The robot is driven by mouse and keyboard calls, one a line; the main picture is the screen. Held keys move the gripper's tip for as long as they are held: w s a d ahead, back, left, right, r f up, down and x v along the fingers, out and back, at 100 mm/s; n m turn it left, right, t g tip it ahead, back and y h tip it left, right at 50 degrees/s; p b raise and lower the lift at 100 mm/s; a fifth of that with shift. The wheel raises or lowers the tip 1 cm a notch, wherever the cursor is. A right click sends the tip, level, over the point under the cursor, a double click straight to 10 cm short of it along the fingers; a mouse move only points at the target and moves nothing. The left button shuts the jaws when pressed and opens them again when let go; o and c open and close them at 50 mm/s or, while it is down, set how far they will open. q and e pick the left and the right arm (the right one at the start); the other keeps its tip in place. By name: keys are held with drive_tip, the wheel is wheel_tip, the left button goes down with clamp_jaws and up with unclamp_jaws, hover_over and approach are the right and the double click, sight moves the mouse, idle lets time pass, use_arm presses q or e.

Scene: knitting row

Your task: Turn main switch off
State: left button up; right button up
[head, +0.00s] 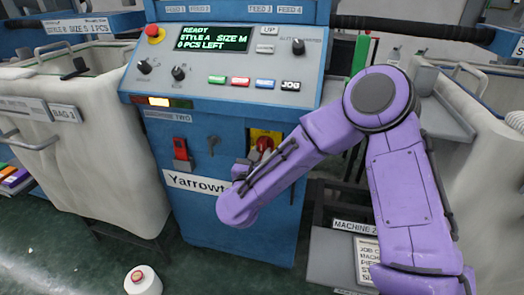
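The main switch, a red rotary knob (264,144) on a yellow plate (256,134), sits on the blue front of the machine (215,215) below the sloped control panel. My purple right arm comes in from the right and passes in front of the plate's lower right. My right gripper (250,163) is at the switch, mostly hidden behind my own wrist and forearm. I cannot tell whether its fingers touch the knob or are open or shut. My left gripper is not in view.
The display (213,38) reads READY, STYLE A, SIZE M, 0 PCS LEFT. A red emergency button (154,31) tops the panel. A cloth bin (90,150) stands left; a yarn cone (142,281) is on the floor.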

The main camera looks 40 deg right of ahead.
clamp_jaws()
drive_tip(key=shift+r+n+p, duration=0.1)
drive_tip(key=shift+n+p, duration=0.2)
drive_tip(key=shift+n, duration=0.1)
drive_tip(key=shift+n+p, duration=0.65)
drive_tip(key=shift+n, duration=1.25)
drive_tip(key=shift+p, duration=0.3)
